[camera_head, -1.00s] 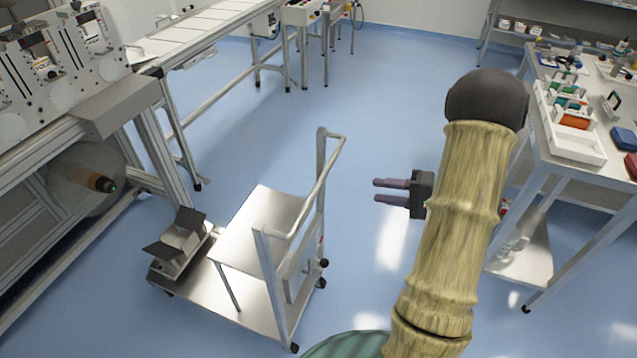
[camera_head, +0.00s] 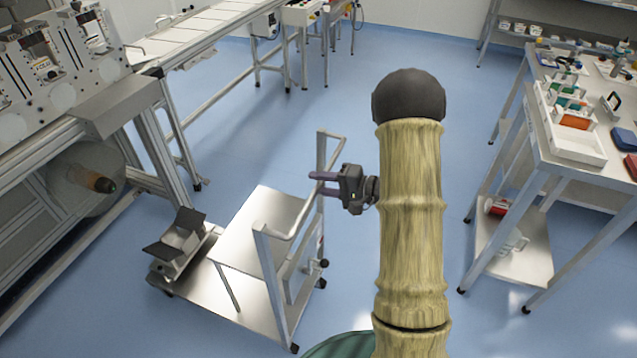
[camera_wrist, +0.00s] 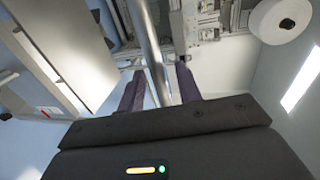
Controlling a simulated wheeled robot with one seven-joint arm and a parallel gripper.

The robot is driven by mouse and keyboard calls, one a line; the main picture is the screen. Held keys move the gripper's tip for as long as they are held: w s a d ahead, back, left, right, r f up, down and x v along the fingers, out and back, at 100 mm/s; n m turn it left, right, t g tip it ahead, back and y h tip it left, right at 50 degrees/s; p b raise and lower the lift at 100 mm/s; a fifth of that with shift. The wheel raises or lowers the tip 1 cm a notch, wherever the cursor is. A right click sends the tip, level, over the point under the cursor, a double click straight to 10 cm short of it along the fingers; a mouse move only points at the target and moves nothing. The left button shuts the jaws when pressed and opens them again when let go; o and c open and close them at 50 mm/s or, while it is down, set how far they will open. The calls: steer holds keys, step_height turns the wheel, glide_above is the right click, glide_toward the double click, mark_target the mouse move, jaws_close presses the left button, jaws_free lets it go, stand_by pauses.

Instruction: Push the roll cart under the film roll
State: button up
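The roll cart (camera_head: 235,285) is a metal trolley with a raised plate, a V-shaped cradle (camera_head: 178,240) at its left end and an upright tubular handle (camera_head: 318,195) at its right end. It stands on the floor to the right of the machine. My gripper (camera_head: 313,183) is open and points left at the handle's far side. In the wrist view a metal bar (camera_wrist: 151,50) shows between the purple fingers (camera_wrist: 158,88); whether they touch it is unclear.
The machine frame (camera_head: 150,150) and a long conveyor table (camera_head: 200,35) stand at left and back. A workbench (camera_head: 575,175) with trays and a lower shelf stands at right. The blue floor is clear behind the cart and between it and the bench.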

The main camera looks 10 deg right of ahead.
steer(key=shift+w+a+f, duration=0.1)
steer(key=shift+w+a, duration=0.1)
steer(key=shift+a, duration=0.15)
jaws_close()
steer(key=shift+w, duration=0.1)
